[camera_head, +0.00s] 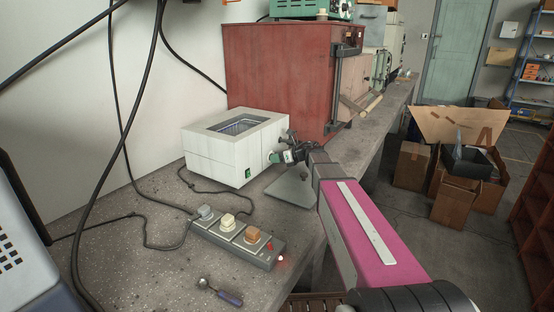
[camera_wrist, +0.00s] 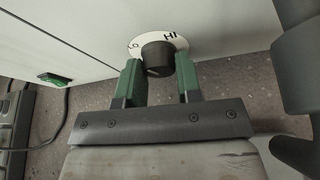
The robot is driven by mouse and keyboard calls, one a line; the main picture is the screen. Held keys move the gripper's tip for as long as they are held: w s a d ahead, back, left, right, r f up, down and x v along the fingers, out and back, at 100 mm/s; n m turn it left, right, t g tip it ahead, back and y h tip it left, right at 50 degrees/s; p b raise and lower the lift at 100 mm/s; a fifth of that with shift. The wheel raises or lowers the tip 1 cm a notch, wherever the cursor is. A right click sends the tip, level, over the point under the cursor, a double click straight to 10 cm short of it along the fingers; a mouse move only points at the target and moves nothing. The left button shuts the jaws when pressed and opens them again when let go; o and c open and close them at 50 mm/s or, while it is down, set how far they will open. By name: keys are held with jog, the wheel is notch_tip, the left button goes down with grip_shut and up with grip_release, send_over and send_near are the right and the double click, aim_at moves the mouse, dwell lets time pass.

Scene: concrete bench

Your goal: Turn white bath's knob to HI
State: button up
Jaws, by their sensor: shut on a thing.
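The white bath (camera_head: 215,158) stands on the concrete bench, a box with an open rectangular well in its top. In the wrist view its front panel (camera_wrist: 90,45) carries a round white dial (camera_wrist: 181,41) marked LO at left and HI at right. A black knob (camera_wrist: 157,57) sits at the dial's middle. I cannot make out a pointer mark on it. My gripper (camera_wrist: 159,76) is shut on the knob, one green finger on each side. In the head view my gripper (camera_head: 283,156) is at the bath's right front, and the knob is hidden there.
A green switch (camera_wrist: 54,78) is left of the dial. A power strip (camera_head: 237,240) with several plugs and a screwdriver (camera_head: 222,293) lie on the bench in front. A red cabinet (camera_head: 275,80) stands behind. Black cables hang at left.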

jog(key=shift+m, duration=0.4)
jog(key=o, duration=0.9)
jog(key=v, duration=1)
jog(key=shift+s+d, duration=0.1)
jog(key=shift+d, duration=0.3)
